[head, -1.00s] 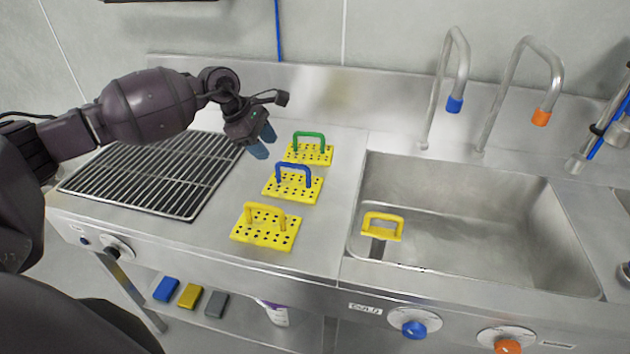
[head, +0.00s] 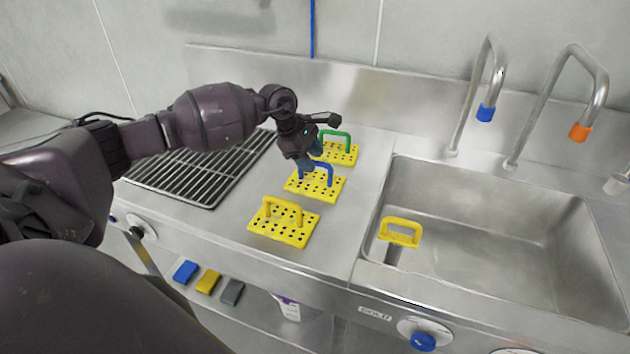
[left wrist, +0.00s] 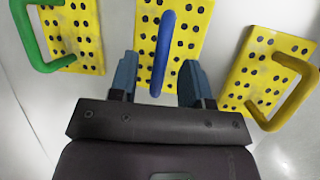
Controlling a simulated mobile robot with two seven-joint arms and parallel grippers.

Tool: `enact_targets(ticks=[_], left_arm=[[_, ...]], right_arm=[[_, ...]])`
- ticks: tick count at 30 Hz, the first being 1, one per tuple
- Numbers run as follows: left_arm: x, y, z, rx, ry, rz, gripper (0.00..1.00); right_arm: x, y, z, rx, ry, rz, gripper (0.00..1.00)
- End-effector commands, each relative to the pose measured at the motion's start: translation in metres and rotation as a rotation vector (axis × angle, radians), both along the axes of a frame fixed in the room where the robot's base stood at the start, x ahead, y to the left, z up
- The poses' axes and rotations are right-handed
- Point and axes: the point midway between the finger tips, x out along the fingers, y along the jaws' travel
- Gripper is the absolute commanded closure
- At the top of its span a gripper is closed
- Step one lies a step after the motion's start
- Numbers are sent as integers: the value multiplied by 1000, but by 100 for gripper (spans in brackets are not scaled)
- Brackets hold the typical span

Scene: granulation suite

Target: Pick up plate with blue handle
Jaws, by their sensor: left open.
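The yellow perforated plate with the blue handle (head: 315,187) lies on the steel counter, between the plate with the green handle (head: 340,153) and the plate with the yellow handle (head: 284,222). My left gripper (head: 308,160) is at the blue handle, partly covering it in the head view. In the left wrist view, the blue handle (left wrist: 163,55) runs between the two open fingers of my left gripper (left wrist: 157,82), with a gap on both sides. The green-handled plate (left wrist: 78,30) is at left there and the yellow-handled plate (left wrist: 262,70) at right. My right gripper is out of view.
A black wire rack (head: 195,170) is at left. Blue, yellow and grey blocks (head: 208,281) sit on the lower shelf.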

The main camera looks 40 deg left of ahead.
Motion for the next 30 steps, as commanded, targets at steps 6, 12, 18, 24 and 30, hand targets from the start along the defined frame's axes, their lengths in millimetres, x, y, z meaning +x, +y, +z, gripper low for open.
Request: enact_targets(ticks=[6, 12, 18, 24, 30], left_arm=[[8, -10, -28, -1, 2, 0, 56], [10, -13, -36, 0, 1, 0, 56], [10, -13, -35, 0, 1, 0, 61], [10, -13, -35, 1, 1, 0, 91], [10, -13, -35, 1, 1, 0, 100]], right_arm=[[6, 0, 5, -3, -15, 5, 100], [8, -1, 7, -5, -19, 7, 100], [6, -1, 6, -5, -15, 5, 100], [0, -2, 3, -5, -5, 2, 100], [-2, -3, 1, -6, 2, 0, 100]])
